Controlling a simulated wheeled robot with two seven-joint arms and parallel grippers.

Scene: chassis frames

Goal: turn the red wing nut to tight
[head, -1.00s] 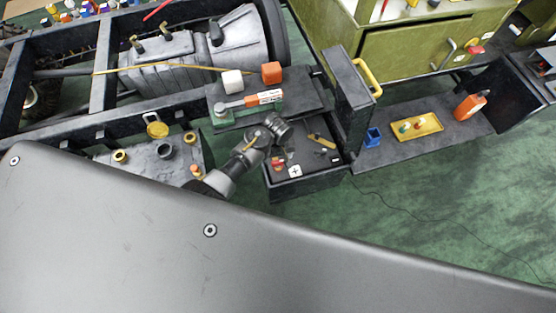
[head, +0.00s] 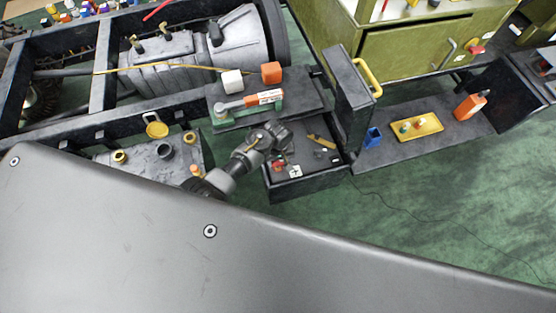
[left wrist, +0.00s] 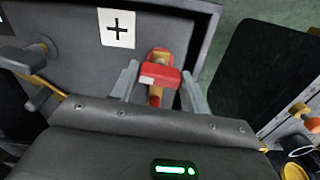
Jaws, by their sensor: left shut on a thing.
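The red wing nut (left wrist: 160,76) sits on a brass-coloured post on the dark battery box, beside a white plus label (left wrist: 117,28). My left gripper (left wrist: 158,82) has one finger on each side of the nut and is shut on it. In the head view, my left gripper (head: 278,148) reaches over the left part of the dark battery box (head: 315,182). The red wing nut (head: 278,166) shows there as a small patch by the plus label (head: 295,171). The angle of its wings is hard to tell. My right gripper is not in view.
A yellow-handled tool (head: 319,141) lies on the box top to the right. A raised dark lid with a yellow handle (head: 368,77) stands behind. A shelf with a yellow tray (head: 417,126) is at right. Orange and white blocks (head: 271,72) sit beyond.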

